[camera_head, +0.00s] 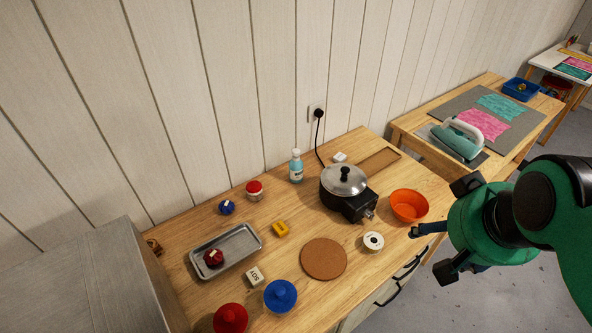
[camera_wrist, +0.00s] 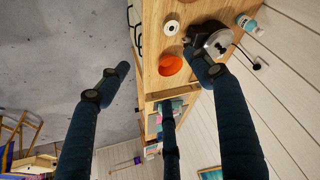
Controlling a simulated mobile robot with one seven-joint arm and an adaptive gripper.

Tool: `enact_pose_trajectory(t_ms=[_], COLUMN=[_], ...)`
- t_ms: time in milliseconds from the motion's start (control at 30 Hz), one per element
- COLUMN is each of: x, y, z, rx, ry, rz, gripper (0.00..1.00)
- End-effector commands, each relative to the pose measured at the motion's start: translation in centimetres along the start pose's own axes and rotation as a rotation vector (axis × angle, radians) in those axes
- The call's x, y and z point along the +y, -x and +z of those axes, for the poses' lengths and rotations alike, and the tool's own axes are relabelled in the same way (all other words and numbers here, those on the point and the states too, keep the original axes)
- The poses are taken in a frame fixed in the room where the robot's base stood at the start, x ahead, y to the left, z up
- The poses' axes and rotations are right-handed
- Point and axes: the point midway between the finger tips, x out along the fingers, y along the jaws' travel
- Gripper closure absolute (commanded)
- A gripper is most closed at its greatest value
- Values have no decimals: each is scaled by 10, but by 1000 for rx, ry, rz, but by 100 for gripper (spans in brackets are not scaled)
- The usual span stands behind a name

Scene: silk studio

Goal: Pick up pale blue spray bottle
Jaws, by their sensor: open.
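The pale blue spray bottle (camera_head: 296,167) stands upright at the back of the wooden table, near the wall, left of the hot plate with its lidded pot. It has a white top and a white label. In the wrist view the bottle (camera_wrist: 247,23) shows at the upper right edge. My gripper (camera_head: 428,240) is off the table's right end, beside the orange bowl and well apart from the bottle. In the wrist view its fingers are spread wide with nothing between them.
The lidded pot on a black hot plate (camera_head: 343,188) and orange bowl (camera_head: 408,205) stand between my gripper and the bottle. The wall is close behind.

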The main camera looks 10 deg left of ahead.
Motion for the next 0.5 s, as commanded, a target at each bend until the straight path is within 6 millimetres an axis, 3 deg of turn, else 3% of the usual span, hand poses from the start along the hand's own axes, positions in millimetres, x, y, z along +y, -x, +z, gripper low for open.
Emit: enact_pose_trajectory(t_ms=[267, 500], x=[-17, -42], y=[-15, -42], z=[-67, -130], rx=[-22, -38], ry=[-7, -14], rz=[5, 11], gripper=[35, 35])
